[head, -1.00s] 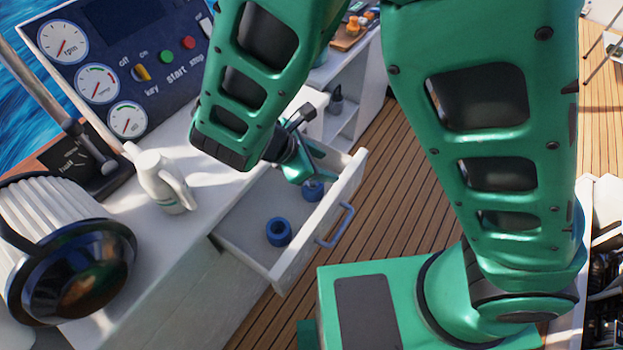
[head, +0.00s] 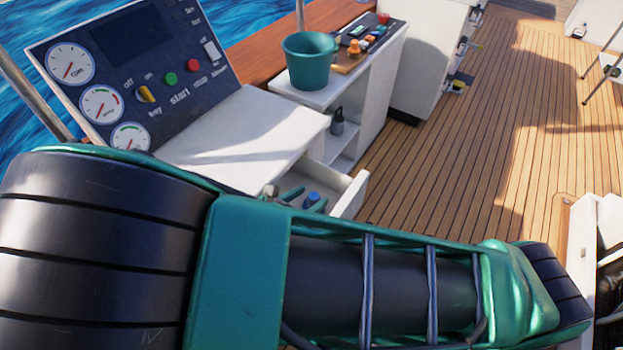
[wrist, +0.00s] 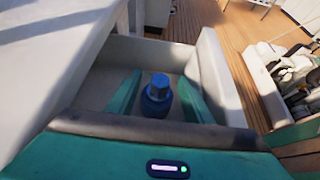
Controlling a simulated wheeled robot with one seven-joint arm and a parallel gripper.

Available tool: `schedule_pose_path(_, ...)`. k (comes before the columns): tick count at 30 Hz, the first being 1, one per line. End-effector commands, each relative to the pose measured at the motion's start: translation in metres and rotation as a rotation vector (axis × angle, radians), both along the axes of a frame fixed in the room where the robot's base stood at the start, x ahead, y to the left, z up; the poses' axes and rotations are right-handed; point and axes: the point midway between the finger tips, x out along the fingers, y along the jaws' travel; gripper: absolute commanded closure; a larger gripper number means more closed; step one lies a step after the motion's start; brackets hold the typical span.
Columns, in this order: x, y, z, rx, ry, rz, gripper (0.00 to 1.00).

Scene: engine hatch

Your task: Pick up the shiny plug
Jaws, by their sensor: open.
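A blue plug (wrist: 157,97) with a lighter, faceted top stands upright in the open white drawer (wrist: 207,70). I cannot tell from its finish whether it is the shiny one. My gripper (wrist: 160,80) is open, with one green finger on each side of the plug in the wrist view. I see no clear contact between fingers and plug. In the head view the blue plug (head: 312,198) shows small by my gripper (head: 304,199) inside the drawer (head: 348,196). My arm hides much of the drawer there.
The white counter (head: 245,135) borders the drawer at its left. A teal bucket (head: 309,62) and a small dark bottle (head: 338,122) are on the shelf unit behind. The drawer's front wall stands close to my right finger. The wooden deck (head: 470,140) to the right is clear.

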Motion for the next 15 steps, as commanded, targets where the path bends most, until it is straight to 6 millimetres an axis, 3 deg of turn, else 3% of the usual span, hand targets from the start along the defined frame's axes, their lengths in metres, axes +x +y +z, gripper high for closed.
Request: schedule_pose_path(15, 0.034, -0.028, -0.028, -0.002, 0.000, -0.001, 0.54)
